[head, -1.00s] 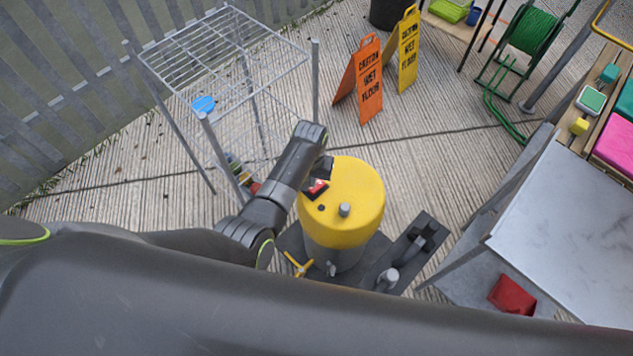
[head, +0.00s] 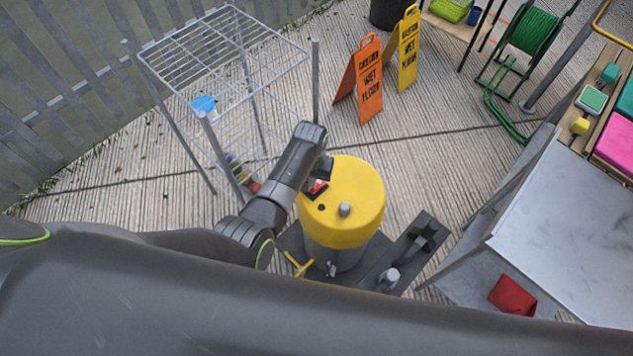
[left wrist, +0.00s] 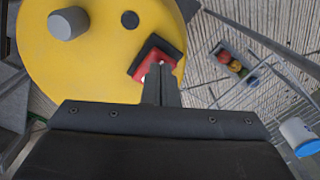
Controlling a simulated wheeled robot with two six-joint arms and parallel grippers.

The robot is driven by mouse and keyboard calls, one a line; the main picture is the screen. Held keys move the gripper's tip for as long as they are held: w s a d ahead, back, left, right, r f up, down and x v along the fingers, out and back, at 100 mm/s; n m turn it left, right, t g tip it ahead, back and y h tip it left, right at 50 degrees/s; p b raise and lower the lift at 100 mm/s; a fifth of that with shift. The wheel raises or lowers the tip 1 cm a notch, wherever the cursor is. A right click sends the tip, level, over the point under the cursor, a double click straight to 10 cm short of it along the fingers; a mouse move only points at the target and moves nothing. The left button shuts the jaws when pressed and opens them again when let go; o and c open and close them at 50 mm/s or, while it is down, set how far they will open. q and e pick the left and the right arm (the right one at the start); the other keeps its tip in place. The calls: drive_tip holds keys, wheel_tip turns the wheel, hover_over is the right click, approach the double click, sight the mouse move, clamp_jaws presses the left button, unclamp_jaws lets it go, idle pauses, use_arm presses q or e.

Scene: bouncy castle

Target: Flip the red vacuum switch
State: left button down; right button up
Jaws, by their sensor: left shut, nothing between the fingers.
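The yellow round top of the vacuum (head: 358,200) stands in the middle of the head view, on a grey body. Its red switch (head: 318,186) sits in a black frame on the left part of the top. In the left wrist view the red switch (left wrist: 150,65) shows right at the fingertips, partly hidden by them. My left gripper (left wrist: 160,75) is shut and empty, with its tips at the switch; whether they touch it I cannot tell. In the head view the left gripper (head: 322,172) is over the switch's edge. My right gripper is not in view.
A wire rack (head: 225,50) stands to the left, with a blue item (head: 204,103) on it. Orange (head: 361,80) and yellow (head: 408,48) wet-floor signs stand behind. A grey table (head: 570,220) is at the right, with a red object (head: 512,294) below. Ribbed floor lies between.

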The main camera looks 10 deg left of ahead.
use_arm(q)
drive_tip(key=shift+f+b, duration=0.5)
drive_tip(key=shift+f, duration=0.25)
idle(0.3)
drive_tip(key=shift+s, duration=0.1)
drive_tip(key=shift+r+p, duration=0.75)
drive_tip(key=shift+p, duration=0.2)
wheel_tip(320, 180, up, 6)
drive_tip(key=p, duration=0.6)
drive_tip(key=shift+f, duration=0.2)
drive_tip(key=shift+f, duration=0.1)
